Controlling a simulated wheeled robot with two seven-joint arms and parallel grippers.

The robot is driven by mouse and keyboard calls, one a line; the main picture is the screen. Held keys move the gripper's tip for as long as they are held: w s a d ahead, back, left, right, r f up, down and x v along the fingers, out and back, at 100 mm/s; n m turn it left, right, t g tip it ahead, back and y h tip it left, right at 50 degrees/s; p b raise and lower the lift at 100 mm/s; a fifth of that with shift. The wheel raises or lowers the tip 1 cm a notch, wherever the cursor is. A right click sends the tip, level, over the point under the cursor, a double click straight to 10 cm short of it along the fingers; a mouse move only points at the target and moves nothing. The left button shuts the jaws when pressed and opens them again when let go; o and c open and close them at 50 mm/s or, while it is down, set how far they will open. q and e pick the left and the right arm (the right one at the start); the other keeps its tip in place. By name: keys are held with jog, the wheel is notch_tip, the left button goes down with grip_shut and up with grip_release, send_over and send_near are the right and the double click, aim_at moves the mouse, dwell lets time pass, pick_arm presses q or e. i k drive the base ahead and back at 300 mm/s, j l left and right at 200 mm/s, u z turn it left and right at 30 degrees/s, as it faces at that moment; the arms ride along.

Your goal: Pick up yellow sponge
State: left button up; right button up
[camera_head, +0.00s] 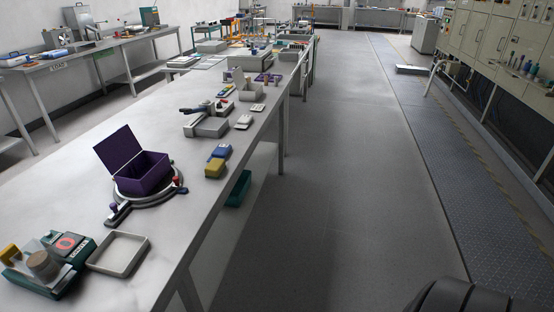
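A small yellow block (214,169), which looks like the yellow sponge, lies near the right edge of the long grey table (75,175). A blue piece (222,151) sits right behind it, touching or nearly so. Another yellow piece (10,251) sits at the near left, by a green holder with a brown round part; I cannot tell what it is. Neither of my grippers shows in the head view. A dark rounded part at the bottom right is probably mine, but no fingertips are visible.
An open purple box (150,176) stands on a round base left of the yellow block. A shallow empty tray (118,254) and the green holder (46,265) are nearer. A grey device (207,125) stands behind. The floor (340,190) right of the table is clear.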

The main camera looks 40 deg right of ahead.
aim_at(215, 168)
jog(key=l+z, duration=0.15)
jog(key=z, duration=0.3)
jog(key=i+z, duration=0.15)
jog(key=z, duration=0.35)
jog(key=u, duration=2.2)
jog(key=z, duration=2.2)
